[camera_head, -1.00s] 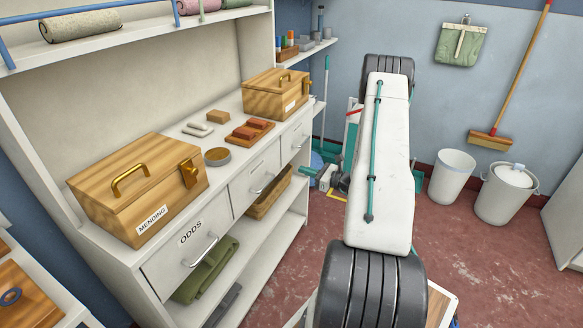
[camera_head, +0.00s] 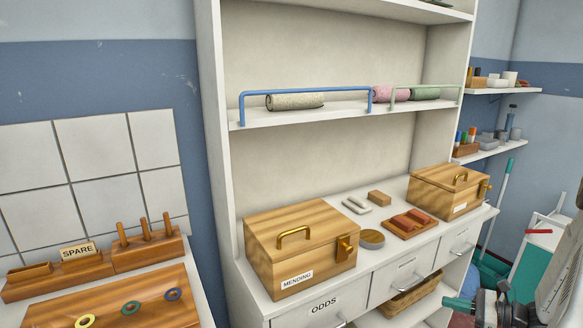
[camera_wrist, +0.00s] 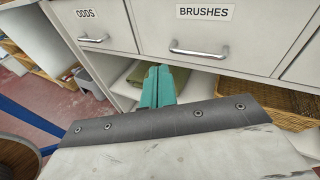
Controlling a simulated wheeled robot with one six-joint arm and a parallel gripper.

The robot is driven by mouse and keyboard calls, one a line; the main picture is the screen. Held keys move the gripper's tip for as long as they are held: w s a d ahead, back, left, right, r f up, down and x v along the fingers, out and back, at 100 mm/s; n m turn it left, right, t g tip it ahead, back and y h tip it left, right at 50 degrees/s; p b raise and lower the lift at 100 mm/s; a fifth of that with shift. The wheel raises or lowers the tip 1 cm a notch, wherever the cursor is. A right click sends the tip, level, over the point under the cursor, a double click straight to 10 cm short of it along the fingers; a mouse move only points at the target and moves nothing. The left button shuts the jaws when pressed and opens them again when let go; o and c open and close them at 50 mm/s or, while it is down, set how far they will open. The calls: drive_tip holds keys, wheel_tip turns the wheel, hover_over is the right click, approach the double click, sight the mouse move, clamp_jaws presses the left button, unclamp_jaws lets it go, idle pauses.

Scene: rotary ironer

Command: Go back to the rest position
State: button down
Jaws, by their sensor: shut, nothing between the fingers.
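My gripper (camera_head: 458,303) shows at the lower right of the head view, in front of the lower part of the white shelf unit (camera_head: 232,200). In the wrist view its teal fingers (camera_wrist: 157,86) are together with nothing between them. They point toward the open shelf under the drawer labelled BRUSHES (camera_wrist: 203,30) and the ODDS drawer (camera_wrist: 90,22). Both of these drawers look shut. Part of my arm fills the bottom of the wrist view and hides what is below.
The wooden MENDING box (camera_head: 300,250), a second wooden box (camera_head: 447,192) and small items stand on the counter. A wicker basket (camera_head: 408,297) sits on the shelf below. A pegged wooden rack (camera_head: 148,250) and a board with rings (camera_head: 130,307) are at left.

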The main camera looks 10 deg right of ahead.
drive_tip(key=s+a+r+n+g, duration=0.3)
drive_tip(key=a+r+n+g, duration=0.3)
drive_tip(key=a+r, duration=0.2)
drive_tip(key=s+a+r+n+g, duration=0.3)
drive_tip(key=a+r+n+g, duration=0.35)
drive_tip(key=a, duration=0.25)
drive_tip(key=s+a+r+n+t+h, duration=0.2)
drive_tip(key=s+a+r+n+h, duration=0.8)
drive_tip(key=s+a+r+n, duration=0.3)
wheel_tip(320, 180, up, 3)
drive_tip(key=shift+s+a+r+n+h, duration=0.1)
drive_tip(key=shift+s+a+n+h, duration=0.2)
drive_tip(key=shift+s+a+n, duration=0.15)
